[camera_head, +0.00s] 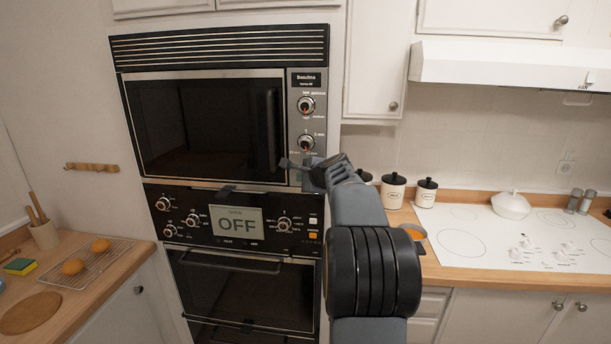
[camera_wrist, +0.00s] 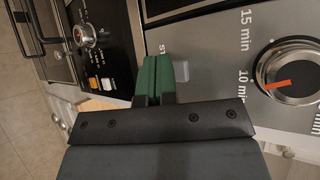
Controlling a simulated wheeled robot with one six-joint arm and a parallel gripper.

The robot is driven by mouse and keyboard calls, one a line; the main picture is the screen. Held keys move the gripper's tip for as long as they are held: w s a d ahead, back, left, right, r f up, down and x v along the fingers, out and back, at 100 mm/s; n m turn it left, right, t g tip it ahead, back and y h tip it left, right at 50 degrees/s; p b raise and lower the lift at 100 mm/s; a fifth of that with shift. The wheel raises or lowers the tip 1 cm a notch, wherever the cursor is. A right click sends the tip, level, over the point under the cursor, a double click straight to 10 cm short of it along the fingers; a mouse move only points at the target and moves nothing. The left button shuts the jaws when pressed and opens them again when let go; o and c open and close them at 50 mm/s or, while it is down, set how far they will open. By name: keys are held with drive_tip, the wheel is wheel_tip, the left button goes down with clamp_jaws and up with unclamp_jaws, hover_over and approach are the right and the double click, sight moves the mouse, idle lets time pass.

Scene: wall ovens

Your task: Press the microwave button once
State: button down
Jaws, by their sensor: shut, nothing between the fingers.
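The microwave (camera_head: 205,130) is the upper wall unit, with a dark door and a silver control strip on its right. Its pale rectangular button (camera_wrist: 182,72) shows in the wrist view, beside partly covered lettering starting "ST". In the head view the button is hidden behind my arm. My gripper (camera_head: 286,163) is shut and empty in front of the lower part of the strip. In the wrist view its green fingertips (camera_wrist: 157,75) lie together just left of the button, overlapping its edge in the picture. I cannot tell whether they touch it.
Two microwave knobs are above; the lower timer knob (camera_wrist: 290,78) is close to the right in the wrist view. The oven panel below has a display (camera_head: 236,221) reading "OFF", several knobs, and white and orange buttons. Counters stand on both sides, with canisters (camera_head: 393,190) at right.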

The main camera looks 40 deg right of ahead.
drive_tip(key=shift+d, duration=0.1)
drive_tip(key=shift+w+d, duration=0.2)
drive_tip(key=shift+w, duration=0.1)
